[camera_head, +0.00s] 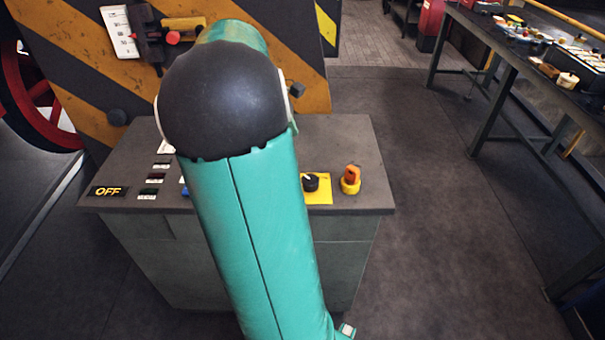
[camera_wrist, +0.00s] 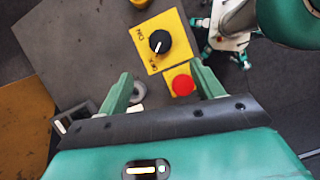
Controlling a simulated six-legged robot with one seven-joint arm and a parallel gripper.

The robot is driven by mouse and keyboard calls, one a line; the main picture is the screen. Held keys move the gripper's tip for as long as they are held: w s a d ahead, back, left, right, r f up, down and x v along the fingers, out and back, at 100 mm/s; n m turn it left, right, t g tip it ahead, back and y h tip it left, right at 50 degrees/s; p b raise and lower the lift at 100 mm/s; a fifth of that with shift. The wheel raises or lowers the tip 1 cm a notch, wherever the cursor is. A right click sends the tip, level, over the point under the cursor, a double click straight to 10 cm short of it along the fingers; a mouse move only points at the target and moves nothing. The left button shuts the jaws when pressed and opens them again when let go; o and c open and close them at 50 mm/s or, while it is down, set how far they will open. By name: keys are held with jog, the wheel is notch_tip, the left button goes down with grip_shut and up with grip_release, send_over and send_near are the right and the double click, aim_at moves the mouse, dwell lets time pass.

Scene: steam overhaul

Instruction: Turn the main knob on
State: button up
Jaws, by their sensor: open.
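The black round knob (camera_wrist: 160,42) sits on a square yellow plate (camera_wrist: 177,24) with small printed labels, too small to read surely. Its white mark points down toward the plate's lower label. In the head view the knob (camera_head: 310,182) shows at the right of the console top, just right of my arm. My gripper (camera_wrist: 163,88) is open and empty in the wrist view, with its two green fingers apart below the knob in the picture. A red round button (camera_wrist: 183,85) shows between the fingers, nearer the right one. My arm hides the gripper in the head view.
An OFF sign (camera_head: 108,191) and small indicators are at the console's left. A striped panel (camera_head: 75,45) rises behind. A workbench (camera_head: 530,50) stands right, with clear floor between.

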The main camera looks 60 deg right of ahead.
aim_at(309, 179)
jog(key=x, duration=1.3)
jog(key=shift+s+f, duration=0.1)
jog(key=shift+f, duration=0.15)
jog(key=c, duration=1)
